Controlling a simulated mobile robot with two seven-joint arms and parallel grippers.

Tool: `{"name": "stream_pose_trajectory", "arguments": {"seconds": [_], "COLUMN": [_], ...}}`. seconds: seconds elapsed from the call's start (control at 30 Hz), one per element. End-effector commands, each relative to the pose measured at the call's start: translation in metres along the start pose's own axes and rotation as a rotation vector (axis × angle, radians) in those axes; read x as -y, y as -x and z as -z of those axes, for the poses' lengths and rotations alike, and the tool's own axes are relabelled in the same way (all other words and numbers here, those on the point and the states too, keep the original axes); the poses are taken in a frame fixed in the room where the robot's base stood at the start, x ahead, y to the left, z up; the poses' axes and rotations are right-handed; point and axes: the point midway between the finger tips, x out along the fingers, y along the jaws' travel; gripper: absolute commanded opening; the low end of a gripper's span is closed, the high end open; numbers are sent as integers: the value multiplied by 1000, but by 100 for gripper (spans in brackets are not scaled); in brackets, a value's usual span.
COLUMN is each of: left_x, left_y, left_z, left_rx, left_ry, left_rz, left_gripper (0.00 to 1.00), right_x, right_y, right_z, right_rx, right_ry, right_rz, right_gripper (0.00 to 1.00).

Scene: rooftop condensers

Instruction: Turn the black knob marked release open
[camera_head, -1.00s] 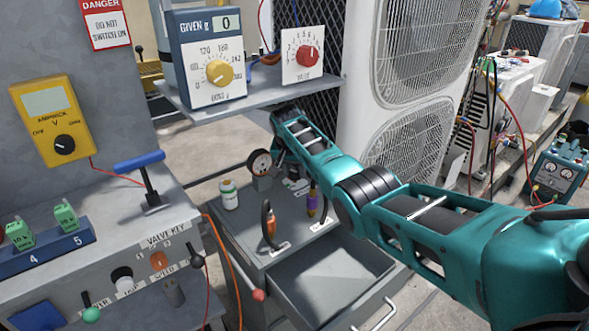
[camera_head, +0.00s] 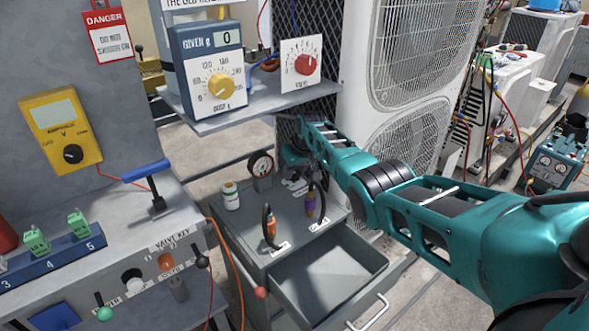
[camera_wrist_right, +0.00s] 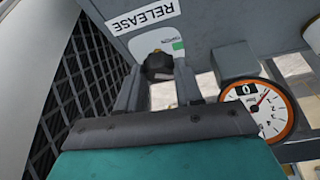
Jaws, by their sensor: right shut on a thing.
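The black knob (camera_wrist_right: 158,66) shows in the right wrist view, below the RELEASE label (camera_wrist_right: 143,16) on a grey panel. A small white plate with a green mark sits beside it, its lettering too small to read in full. My right gripper (camera_wrist_right: 158,80) is shut on the black knob, a finger on each side of it. In the head view my right gripper (camera_head: 294,152) is at the back of the grey cabinet, under the shelf, and my own arm hides much of it. The knob cannot be made out there. My left gripper is not in view.
A round gauge (camera_wrist_right: 262,108) stands close beside my right gripper. An open drawer (camera_head: 330,277), a white jar (camera_head: 230,196) and orange and purple handled tools are below. Large condensers stand behind my arm.

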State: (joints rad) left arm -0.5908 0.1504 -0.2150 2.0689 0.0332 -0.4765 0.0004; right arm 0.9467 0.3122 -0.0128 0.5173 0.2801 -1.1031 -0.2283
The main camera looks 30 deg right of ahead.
Motion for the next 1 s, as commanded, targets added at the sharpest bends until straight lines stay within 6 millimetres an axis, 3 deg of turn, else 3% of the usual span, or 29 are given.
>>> {"name": "stream_pose_trajectory", "arguments": {"seconds": [0.5,1.0], "left_x": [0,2], "left_y": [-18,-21], "left_z": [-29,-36], "left_rx": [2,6], "left_ry": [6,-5], "left_rz": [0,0], "left_gripper": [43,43], "right_x": [-3,-3], "right_y": [-3,-1], "right_z": [-1,0], "right_rx": [1,3], "right_ry": [336,411], "right_rz": [139,169], "right_gripper": [5,5]}}
